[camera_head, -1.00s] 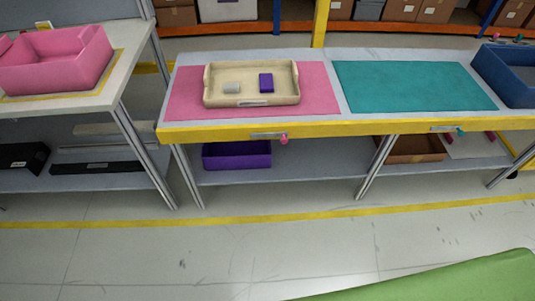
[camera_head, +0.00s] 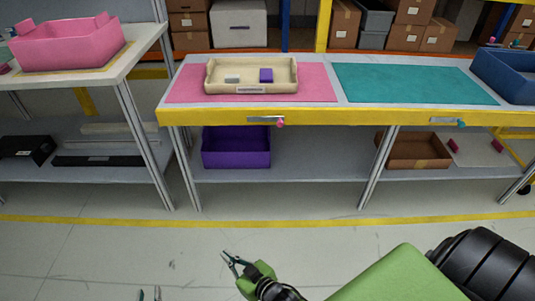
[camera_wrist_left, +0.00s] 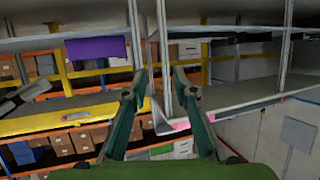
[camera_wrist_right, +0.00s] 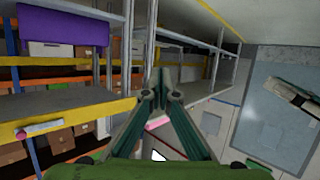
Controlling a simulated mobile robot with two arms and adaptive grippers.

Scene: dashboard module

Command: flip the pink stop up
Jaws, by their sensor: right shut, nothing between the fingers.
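The pink stop (camera_head: 280,122) is a small pink knob at the right end of a metal plate (camera_head: 262,119) on the table's yellow front edge. It is small in the head view; its exact tilt is hard to tell. It also shows in the left wrist view (camera_wrist_left: 75,116) and in the right wrist view (camera_wrist_right: 22,134). My right gripper (camera_head: 229,263) is low in front of the table, well short of the stop, its fingers together and empty. My left gripper (camera_head: 149,294) shows only its tips at the bottom edge, with fingers apart and nothing between them.
A beige tray (camera_head: 213,85) with a grey and a purple block stands on a pink mat (camera_head: 320,88). A purple bin (camera_head: 236,150) is on the shelf below. A teal stop (camera_head: 461,123) sits further right on the edge. The floor before the table is clear.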

